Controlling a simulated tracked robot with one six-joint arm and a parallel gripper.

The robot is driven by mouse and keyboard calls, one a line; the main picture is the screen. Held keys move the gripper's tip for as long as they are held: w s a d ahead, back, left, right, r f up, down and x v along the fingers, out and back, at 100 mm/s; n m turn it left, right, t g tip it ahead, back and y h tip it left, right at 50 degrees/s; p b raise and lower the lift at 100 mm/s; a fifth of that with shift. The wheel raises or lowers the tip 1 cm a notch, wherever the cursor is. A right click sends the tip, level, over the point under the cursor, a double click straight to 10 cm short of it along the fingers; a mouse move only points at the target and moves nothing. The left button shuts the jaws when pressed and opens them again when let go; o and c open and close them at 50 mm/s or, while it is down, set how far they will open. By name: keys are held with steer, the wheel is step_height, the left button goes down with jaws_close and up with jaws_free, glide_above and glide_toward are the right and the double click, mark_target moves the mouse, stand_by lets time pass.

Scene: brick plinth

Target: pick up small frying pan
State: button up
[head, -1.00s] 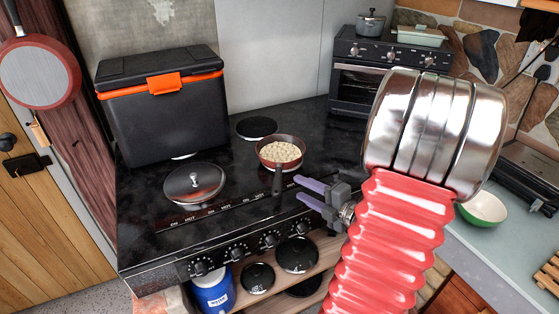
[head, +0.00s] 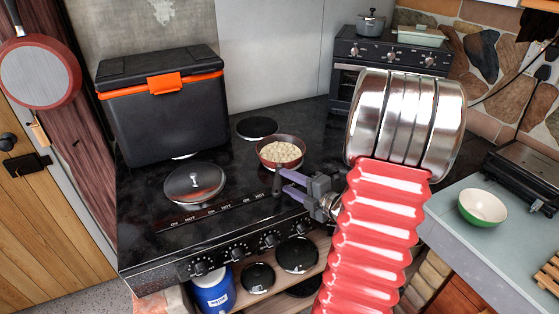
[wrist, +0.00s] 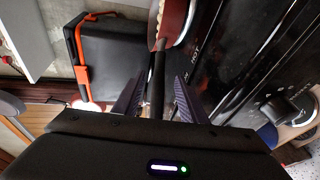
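The small frying pan (head: 281,152) is reddish-brown and holds pale food. It sits on the black stovetop, and its dark handle (head: 277,182) points toward the front edge. My gripper (head: 284,186) is at the handle, coming from the right. In the wrist view my gripper (wrist: 156,98) shows two purple fingers spread apart, with the pan's handle (wrist: 158,75) between them and a gap on each side. The pan's red rim (wrist: 172,22) shows at the top of the wrist view. The fingers do not appear closed on the handle.
A black cooler box (head: 165,110) with an orange latch stands on the stove's back left. A lidded pan (head: 194,184) sits at the front left, and an empty burner (head: 257,128) lies behind the frying pan. Knobs (head: 233,253) line the front. A green bowl (head: 482,207) is at right.

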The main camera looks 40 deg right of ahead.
mark_target(278, 178)
steer(key=shift+x, duration=2.5)
steer(key=shift+a, duration=0.15)
steer(key=shift+c, duration=0.4)
jaws_close()
